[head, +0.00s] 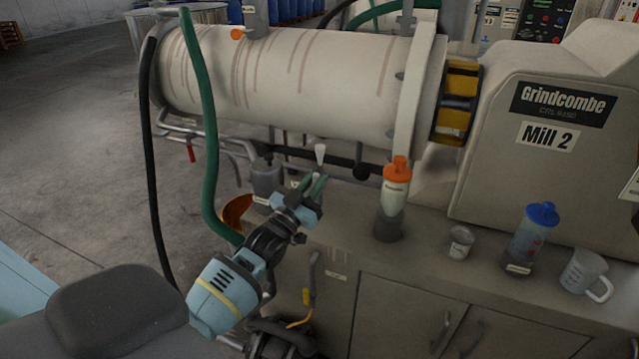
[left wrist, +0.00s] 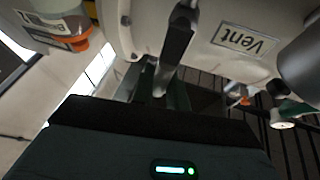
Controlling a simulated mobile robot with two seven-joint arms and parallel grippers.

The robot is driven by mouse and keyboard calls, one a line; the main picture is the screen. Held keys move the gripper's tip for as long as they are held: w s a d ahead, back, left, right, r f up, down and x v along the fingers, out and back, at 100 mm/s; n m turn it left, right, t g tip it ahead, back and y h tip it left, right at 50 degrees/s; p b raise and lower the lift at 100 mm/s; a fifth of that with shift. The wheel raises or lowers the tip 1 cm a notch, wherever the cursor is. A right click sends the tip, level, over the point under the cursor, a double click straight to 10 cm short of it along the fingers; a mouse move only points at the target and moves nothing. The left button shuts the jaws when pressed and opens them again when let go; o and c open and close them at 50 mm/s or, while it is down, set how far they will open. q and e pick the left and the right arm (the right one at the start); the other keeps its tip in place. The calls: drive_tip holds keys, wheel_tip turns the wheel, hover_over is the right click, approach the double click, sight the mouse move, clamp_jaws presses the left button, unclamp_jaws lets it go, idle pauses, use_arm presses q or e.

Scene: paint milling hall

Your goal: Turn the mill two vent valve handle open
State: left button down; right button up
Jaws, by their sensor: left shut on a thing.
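My left gripper (head: 316,186) is at the front of Mill 2, below the long pale drum (head: 300,85). Its green fingers are shut. In the left wrist view the fingers (left wrist: 160,98) close around the lower end of the vent valve handle (left wrist: 177,45), a dark bar with a paler metallic end. A "Vent" label (left wrist: 240,40) is on the pale surface beside the handle. In the head view the handle is hard to make out; a pale tapered piece (head: 320,153) stands just above the fingertips. My right gripper is not in view.
An orange-capped bottle (head: 395,192), a small cup (head: 460,242), a blue-capped bottle (head: 531,238) and a measuring jug (head: 583,272) stand on the cabinet ledge. A grey container (head: 266,178) is left of the gripper. A green hose (head: 203,110) hangs close to my left arm.

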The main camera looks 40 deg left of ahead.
use_arm(q)
drive_tip(key=shift+a+n+y, duration=0.25)
drive_tip(key=shift+n+y, duration=0.15)
drive_tip(key=shift+n, duration=0.4)
drive_tip(key=c, duration=1.4)
unclamp_jaws()
drive_tip(key=shift+s, duration=0.1)
drive_tip(key=shift+b+v, duration=0.45)
drive_tip(key=shift+v, duration=3.4)
